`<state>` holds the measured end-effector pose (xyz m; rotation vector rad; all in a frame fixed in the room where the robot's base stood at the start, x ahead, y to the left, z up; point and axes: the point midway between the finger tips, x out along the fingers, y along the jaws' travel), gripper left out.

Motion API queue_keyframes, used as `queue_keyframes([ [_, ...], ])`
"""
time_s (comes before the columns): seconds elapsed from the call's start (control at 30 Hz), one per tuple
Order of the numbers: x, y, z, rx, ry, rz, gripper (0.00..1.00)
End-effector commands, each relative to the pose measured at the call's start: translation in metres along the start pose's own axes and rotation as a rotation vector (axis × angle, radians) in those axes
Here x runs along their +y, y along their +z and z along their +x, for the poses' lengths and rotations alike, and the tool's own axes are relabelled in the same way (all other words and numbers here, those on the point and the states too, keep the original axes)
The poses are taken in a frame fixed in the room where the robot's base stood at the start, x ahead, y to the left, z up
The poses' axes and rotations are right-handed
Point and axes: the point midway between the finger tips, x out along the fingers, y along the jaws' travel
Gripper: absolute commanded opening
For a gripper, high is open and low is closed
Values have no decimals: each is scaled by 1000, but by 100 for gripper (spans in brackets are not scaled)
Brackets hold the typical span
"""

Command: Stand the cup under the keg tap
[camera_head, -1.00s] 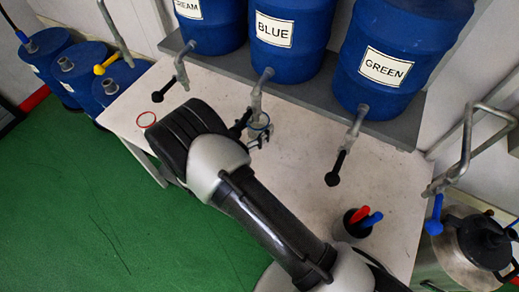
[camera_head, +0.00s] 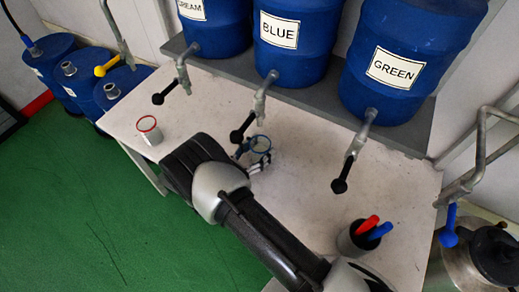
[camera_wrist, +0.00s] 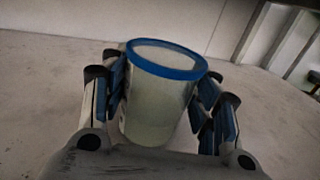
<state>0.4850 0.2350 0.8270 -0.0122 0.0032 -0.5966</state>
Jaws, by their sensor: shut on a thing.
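The blue-rimmed cup (camera_head: 262,144) is pale and empty-looking, with its open mouth up. My gripper (camera_head: 254,163) is shut around its sides; in the wrist view the finger pads (camera_wrist: 165,100) flank the cup (camera_wrist: 158,105). The BLUE keg (camera_head: 290,45) has a grey tap (camera_head: 262,95) with a black handle (camera_head: 236,136). In the head view the cup shows just below this tap's spout, slightly toward me. I cannot tell whether its base touches the table or whether it is exactly under the spout.
A red-rimmed cup (camera_head: 148,131) stands left on the white table (camera_head: 300,190). The CREAM tap (camera_head: 182,75) and GREEN tap (camera_head: 357,140) hang either side. A dark holder (camera_head: 352,242) with red and blue pens stands front right. Bare table lies between the holder and the cup.

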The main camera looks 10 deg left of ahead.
Motion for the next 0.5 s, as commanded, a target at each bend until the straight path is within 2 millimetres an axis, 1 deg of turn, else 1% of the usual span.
queue_keyframes([
  [0.07, 0, -3, 0, 0, 0, 0, 24],
  [0.1, 0, -4, 0, 0, 0, -1, 56],
  [0.4, 0, -3, 0, 0, 0, -1, 76],
  [0.5, 0, -3, 0, 0, 0, -1, 76],
])
